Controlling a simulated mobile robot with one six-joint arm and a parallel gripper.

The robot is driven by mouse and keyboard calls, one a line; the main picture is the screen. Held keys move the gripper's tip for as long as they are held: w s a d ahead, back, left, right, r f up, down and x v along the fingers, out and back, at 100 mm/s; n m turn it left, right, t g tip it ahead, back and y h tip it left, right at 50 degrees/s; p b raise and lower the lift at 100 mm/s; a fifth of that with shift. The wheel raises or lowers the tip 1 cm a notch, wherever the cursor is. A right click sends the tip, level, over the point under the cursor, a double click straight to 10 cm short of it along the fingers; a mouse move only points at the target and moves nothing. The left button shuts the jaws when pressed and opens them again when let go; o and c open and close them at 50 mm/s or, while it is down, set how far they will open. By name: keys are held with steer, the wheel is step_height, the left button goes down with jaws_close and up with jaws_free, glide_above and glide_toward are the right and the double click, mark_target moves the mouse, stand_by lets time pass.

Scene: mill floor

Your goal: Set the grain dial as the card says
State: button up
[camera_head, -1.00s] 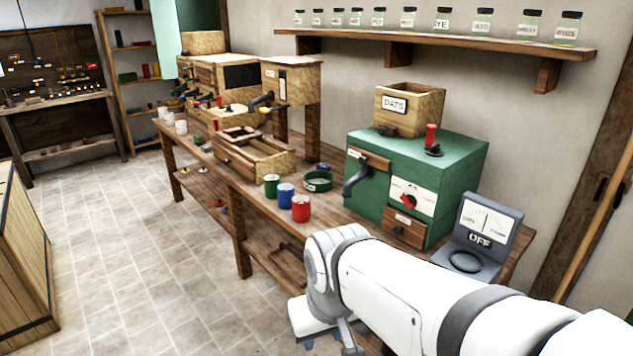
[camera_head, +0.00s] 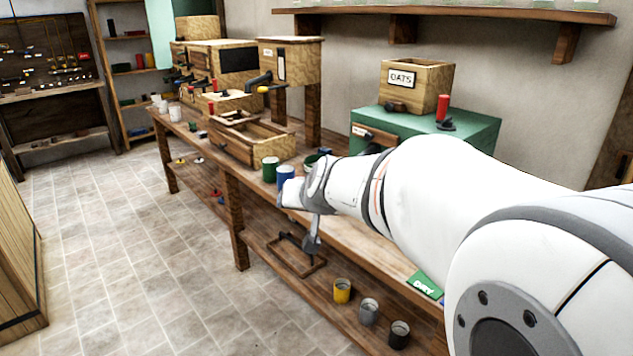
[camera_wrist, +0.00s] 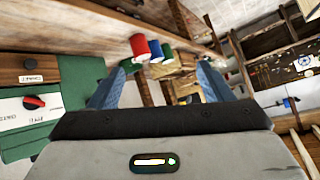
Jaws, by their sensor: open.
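The green mill (camera_head: 470,124) stands on the bench, its front mostly hidden behind my arm in the head view. In the wrist view its front (camera_wrist: 85,85) shows at the left, with a red grain dial (camera_wrist: 33,102) on a white plate. The plate's words are too small to read surely, and so is the dial's setting. A wooden hopper marked OATS (camera_head: 417,86) sits on the mill. A green card with white lettering (camera_head: 425,285) shows below my arm, its text unclear. My gripper (camera_wrist: 160,85) is open and empty, to the right of the dial in the wrist view.
Red (camera_wrist: 138,47), blue (camera_head: 285,175) and green (camera_head: 270,168) cups stand on the bench near my gripper. A wooden tray (camera_head: 232,150) lies beyond. Several cups, one yellow (camera_head: 342,290), stand on the lower shelf. The tiled floor (camera_head: 120,240) at left is clear.

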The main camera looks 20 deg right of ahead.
steer(key=w+d+f+m+t+h+b, duration=0.3)
steer(key=w+d+m+h+b, duration=0.15)
steer(key=w+d, duration=0.55)
steer(key=w+d+f+m+g+h+b, duration=0.1)
steer(key=d+f+m+g+h+b, duration=0.1)
steer(key=d, duration=0.7)
steer(key=w+d+f+m+g+h+b, duration=0.2)
steer(key=d+m+h+b, duration=0.3)
steer(key=d, duration=0.5)
steer(key=w+d+f+m+g+h+b, duration=0.1)
steer(key=d+f+m+g+h+b, duration=0.1)
steer(key=d, duration=0.7)
steer(key=shift+w+d+f+m+h+b, duration=0.1)
steer(key=shift+w+f+m+h+b, duration=0.1)
steer(key=shift+m+h+b, duration=0.25)
steer(key=shift+w+d+f+m+h+b, duration=0.15)
steer(key=shift+m+h, duration=0.25)
steer(key=shift+h, duration=0.25)
steer(key=shift+w+d+f+m+h+b, duration=0.1)
steer(key=shift+f+m+h+b, duration=0.1)
steer(key=shift+m+h+b, duration=0.25)
steer(key=shift+c, duration=0.5)
